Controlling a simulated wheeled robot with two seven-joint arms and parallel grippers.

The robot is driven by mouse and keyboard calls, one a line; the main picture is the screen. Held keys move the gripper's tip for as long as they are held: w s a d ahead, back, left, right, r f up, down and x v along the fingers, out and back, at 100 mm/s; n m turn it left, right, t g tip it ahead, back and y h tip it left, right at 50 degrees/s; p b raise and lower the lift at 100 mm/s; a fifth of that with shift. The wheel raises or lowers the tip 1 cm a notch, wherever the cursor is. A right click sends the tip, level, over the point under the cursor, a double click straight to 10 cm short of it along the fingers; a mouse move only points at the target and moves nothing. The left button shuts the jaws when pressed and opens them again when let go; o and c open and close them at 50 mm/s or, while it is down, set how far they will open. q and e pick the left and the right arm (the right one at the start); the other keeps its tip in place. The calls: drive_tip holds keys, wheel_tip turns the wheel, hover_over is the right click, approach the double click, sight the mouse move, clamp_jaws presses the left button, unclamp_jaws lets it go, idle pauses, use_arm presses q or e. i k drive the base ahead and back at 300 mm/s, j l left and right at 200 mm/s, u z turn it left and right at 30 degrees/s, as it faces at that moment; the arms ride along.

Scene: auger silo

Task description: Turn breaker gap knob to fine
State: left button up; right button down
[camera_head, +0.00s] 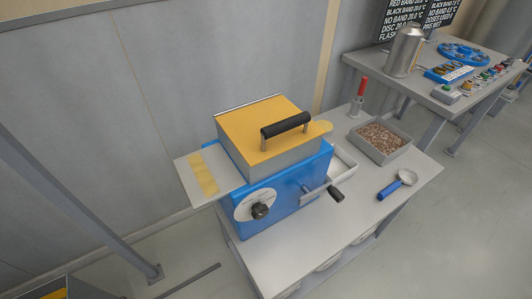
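The breaker is a blue box (287,193) with a yellow-topped lid (262,122) that has a black handle, standing on a pale bench. A black knob (260,211) sits on a round white dial (243,204) on its front face. The dial markings are too small to read, so I cannot tell which setting the knob points at. A crank with a black grip (336,194) sticks out to the right of the knob. Neither of my grippers is in view.
On the bench (405,205) are a tray of brown grains (381,137), a blue-handled scoop (396,186) and a red-handled tool (361,92). A second table (428,91) holds a metal canister (404,50) and blue trays. Open floor lies at the right.

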sight(260, 211)
drive_tip(key=l+u, duration=0.4)
drive_tip(key=l, duration=0.2)
drive_tip(key=l+u, duration=0.45)
drive_tip(key=l, duration=0.2)
drive_tip(key=k+l+u, duration=0.15)
drive_tip(key=l+u, duration=0.25)
drive_tip(key=l, duration=0.2)
